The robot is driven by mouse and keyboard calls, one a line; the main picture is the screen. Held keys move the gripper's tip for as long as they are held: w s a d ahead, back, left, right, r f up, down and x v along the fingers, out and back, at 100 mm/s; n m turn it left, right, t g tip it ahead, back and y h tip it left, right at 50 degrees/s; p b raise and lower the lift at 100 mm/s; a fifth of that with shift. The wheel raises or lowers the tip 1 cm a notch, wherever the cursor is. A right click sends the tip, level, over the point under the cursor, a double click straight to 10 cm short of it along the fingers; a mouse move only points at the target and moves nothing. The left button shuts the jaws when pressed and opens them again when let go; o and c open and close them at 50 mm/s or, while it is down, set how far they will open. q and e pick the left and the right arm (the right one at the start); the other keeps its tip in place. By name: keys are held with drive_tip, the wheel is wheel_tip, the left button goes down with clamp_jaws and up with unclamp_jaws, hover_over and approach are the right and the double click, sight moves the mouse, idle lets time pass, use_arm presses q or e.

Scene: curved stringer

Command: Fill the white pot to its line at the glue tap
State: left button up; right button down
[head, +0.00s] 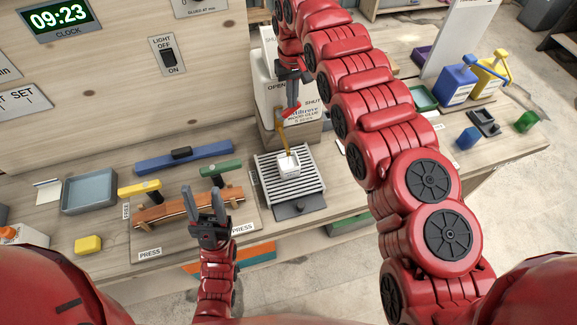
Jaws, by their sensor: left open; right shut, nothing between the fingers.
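The small white pot (289,166) stands on a slatted drip grate (268,181) below the glue tap. The white glue container (268,88) carries OPEN and SHUT marks and a wood glue label. A red tap part (291,113) shows at its front, and an amber stream (283,137) runs down from there to the pot. The glue level and the line in the pot are too small to read. My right gripper (292,92) is shut and empty just above the red tap part; touching is unclear. My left gripper (206,204) is open and empty over the press area, left of the grate.
A curved wooden piece (180,209) lies at the press, with yellow and green-handled clamps around it. A blue bar (185,156) and a grey tray (90,191) lie behind and left. Blue and yellow bottles (456,82) stand at right. My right arm crosses the bench's middle.

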drive_tip(key=shift+r+b, duration=0.3)
drive_tip(key=shift+b, duration=0.45)
idle(0.4)
idle(0.4)
